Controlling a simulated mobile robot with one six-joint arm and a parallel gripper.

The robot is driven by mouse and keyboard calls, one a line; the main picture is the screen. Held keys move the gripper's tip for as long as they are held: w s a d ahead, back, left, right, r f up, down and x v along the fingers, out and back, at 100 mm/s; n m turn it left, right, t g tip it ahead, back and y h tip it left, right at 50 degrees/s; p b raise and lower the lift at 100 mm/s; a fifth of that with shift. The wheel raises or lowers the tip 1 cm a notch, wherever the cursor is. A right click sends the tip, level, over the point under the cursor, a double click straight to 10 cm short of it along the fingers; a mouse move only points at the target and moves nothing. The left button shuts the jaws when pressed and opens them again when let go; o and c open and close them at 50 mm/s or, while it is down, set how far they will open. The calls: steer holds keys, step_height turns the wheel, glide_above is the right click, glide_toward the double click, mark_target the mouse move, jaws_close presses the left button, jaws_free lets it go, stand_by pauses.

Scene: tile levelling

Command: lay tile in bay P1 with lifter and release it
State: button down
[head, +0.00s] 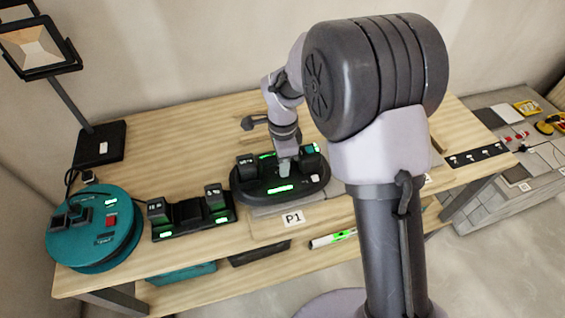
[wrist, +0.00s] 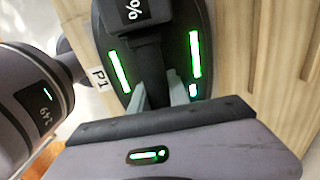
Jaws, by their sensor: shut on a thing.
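The lifter (head: 262,192) is a black oval device with green lights, standing over bay P1 on the workbench. Its black body also shows in the wrist view (wrist: 180,20). My gripper (head: 284,168) comes down from above and is shut on the lifter's handle; its grey fingers show in the wrist view (wrist: 166,94). The P1 label (head: 293,218) is at the bay's front edge. A flat grey slab edge (head: 262,211) shows under the lifter's front. I cannot tell whether it is the tile or the bay's bed, nor whether the lifter touches it.
A black double battery dock (head: 193,214) stands close to the lifter's left, with a teal cable reel (head: 85,245) beyond. A lamp (head: 98,143) stands at the back left. A black strip with white marks (head: 478,156) lies at the bench's right end. Bare wood (head: 180,120) is free behind.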

stand_by(0.4)
steer(key=c, duration=1.2)
jaws_free()
steer(key=shift+o, duration=0.2)
steer(key=shift+s+f, duration=0.1)
step_height(320, 180, up, 18)
steer(key=p, duration=0.6)
steer(key=shift+f+p, duration=0.2)
steer(key=shift+p, duration=0.2)
